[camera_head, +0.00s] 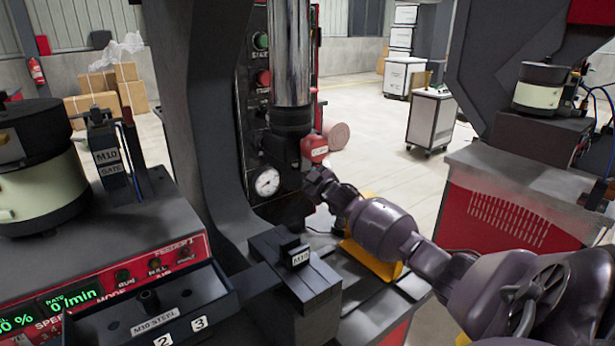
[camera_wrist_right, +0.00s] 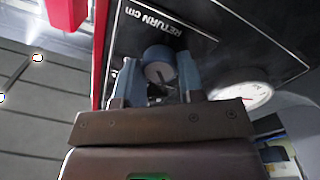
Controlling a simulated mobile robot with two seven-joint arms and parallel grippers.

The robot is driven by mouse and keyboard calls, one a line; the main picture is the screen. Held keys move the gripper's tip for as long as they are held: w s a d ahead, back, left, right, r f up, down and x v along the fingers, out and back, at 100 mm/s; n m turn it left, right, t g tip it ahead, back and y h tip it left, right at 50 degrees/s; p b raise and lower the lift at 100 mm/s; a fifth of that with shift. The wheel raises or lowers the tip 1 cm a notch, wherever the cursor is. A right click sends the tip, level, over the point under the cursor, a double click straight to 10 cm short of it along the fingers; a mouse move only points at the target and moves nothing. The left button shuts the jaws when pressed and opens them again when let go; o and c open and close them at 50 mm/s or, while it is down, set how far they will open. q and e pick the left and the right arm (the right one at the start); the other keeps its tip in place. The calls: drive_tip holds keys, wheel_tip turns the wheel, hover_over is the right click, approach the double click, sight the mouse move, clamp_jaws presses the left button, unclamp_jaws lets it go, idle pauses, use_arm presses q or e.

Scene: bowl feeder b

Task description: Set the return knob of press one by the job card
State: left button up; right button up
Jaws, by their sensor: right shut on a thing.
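Press one stands in the middle of the head view, with a dark frame (camera_head: 197,90) and a shiny ram (camera_head: 289,55). My right gripper (camera_head: 312,182) reaches to its panel from the right. In the right wrist view the two fingers of this gripper (camera_wrist_right: 160,82) are shut on the sides of a round grey return knob (camera_wrist_right: 158,62). The label RETURN cm (camera_wrist_right: 156,22) is beside the knob. The scale around the knob is too small to read. In the head view the gripper and arm hide the knob. I cannot make out a job card. My left gripper is not in view.
A white dial gauge (camera_head: 267,181) sits on the panel near the gripper and shows in the wrist view (camera_wrist_right: 241,97). The feeder (camera_head: 95,260) fills the lower left. Open floor (camera_head: 375,150) lies behind.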

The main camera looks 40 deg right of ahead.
idle(0.4)
drive_tip(key=o, duration=0.9)
drive_tip(key=s, duration=0.3)
drive_tip(key=s+a, duration=0.1)
drive_tip(key=s, duration=0.3)
drive_tip(key=s+p, duration=0.1)
drive_tip(key=s, duration=0.2)
drive_tip(key=shift+s+a+f, duration=0.15)
drive_tip(key=shift+s+a, duration=0.05)
drive_tip(key=shift+s, duration=0.15)
